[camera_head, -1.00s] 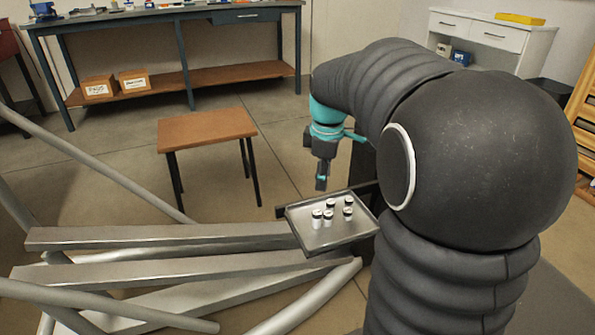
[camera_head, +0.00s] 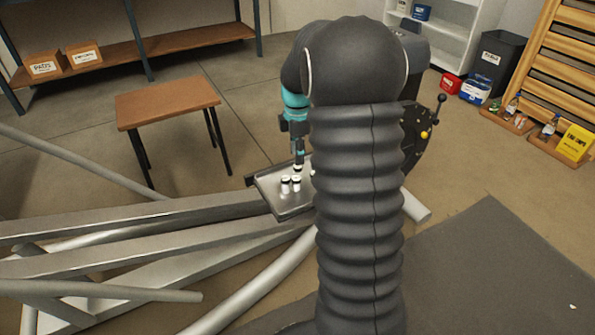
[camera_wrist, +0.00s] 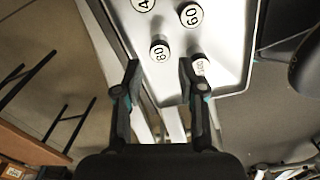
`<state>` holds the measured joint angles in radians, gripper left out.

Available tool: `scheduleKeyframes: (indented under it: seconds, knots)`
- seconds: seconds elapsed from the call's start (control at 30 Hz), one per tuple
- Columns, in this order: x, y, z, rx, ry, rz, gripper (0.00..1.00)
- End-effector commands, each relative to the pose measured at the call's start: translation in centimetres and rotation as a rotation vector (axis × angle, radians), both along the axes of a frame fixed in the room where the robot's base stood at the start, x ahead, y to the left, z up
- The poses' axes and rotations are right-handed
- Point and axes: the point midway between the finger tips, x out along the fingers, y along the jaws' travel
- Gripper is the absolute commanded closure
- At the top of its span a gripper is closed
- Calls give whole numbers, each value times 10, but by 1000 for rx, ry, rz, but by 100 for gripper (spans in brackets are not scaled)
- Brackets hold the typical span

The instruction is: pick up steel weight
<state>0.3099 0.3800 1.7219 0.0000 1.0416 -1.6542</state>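Several small steel weights (camera_head: 285,185) with numbered white tops stand on a metal tray (camera_head: 292,212). In the wrist view, one weight marked 60 (camera_wrist: 160,50) lies just beyond the gap between my fingertips. Another 60 weight (camera_wrist: 191,15) is farther up. A weight that seems marked 100 (camera_wrist: 201,67) is beside my right finger, partly hidden by it. A fourth (camera_wrist: 143,4) is cut by the top edge. My gripper (camera_wrist: 160,74) is open and empty, pointing down over the tray. In the head view, my arm hides part of the tray and some weights.
Metal beams (camera_head: 140,220) and tubes lie left of the tray. A small wooden table (camera_head: 168,102) stands behind it. A workbench shelf with two boxes (camera_head: 85,56) is at the back left. Bins and a wooden rack (camera_head: 560,75) are at the right. A dark mat lies front right.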

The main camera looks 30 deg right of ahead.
Motion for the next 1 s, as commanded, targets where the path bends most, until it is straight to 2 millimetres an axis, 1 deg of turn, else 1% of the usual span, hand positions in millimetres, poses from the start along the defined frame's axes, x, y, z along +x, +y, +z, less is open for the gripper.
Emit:
scheduleKeyframes:
  seconds: [0.17, 0.4, 0.5, 0.6, 0.83, 0.87, 0.9, 1.0]
  knots:
    - [0, 0, -9, 0, -1, -1, 60]
    - [-1, -3, -41, 0, 1, -1, 60]
    - [-1, -3, -52, 0, 1, -1, 60]
    - [-1, -3, -57, 0, -1, -1, 60]
    - [0, -3, -57, 0, -2, -1, 60]
    - [0, -3, -57, 0, -2, -1, 68]
    - [0, -3, -57, 0, -2, -1, 78]
    - [0, -3, -57, 0, -2, -1, 100]
